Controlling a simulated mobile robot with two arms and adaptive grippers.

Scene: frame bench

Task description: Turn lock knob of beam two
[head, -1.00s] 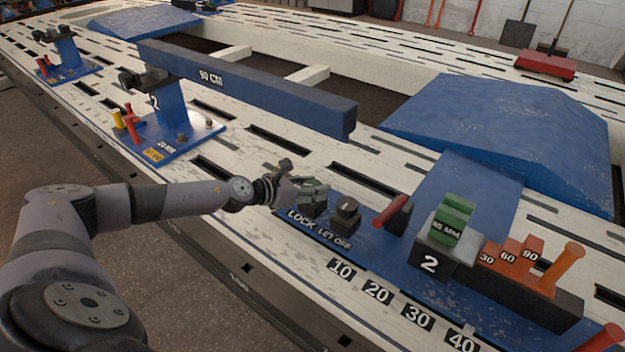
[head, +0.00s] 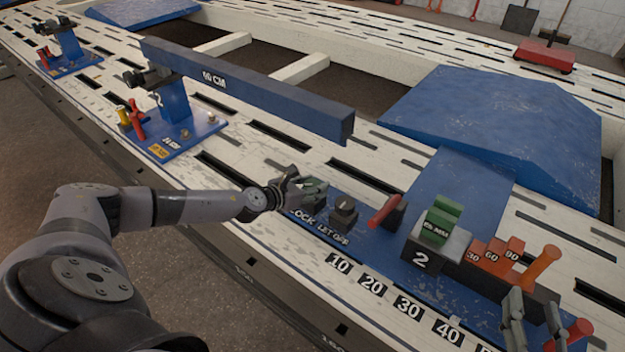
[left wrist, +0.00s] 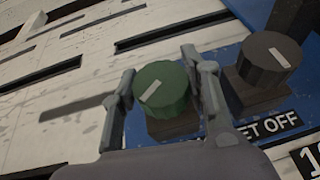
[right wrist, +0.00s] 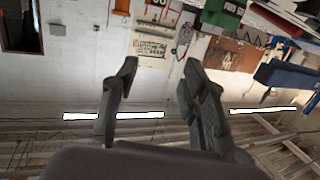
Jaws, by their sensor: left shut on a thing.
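The lock knob (left wrist: 163,88) is green with a pale pointer line and stands on a dark block above the LOCK label. In the head view it (head: 314,188) is partly hidden by my left gripper (head: 302,185). My left gripper's fingers (left wrist: 162,95) are on both sides of the knob, shut on it. The dark LET OFF knob (left wrist: 268,60) is just to the right, apart from the fingers. My right gripper (head: 534,318) is open and empty at the lower right; its spread fingers (right wrist: 158,95) show in the right wrist view.
A red-handled lever (head: 384,211), a block marked 2 (head: 422,258) with a green piece and orange blocks (head: 495,254) stand on the blue panel. A long blue beam (head: 250,88) is behind. A blue ramp (head: 490,120) lies at back right.

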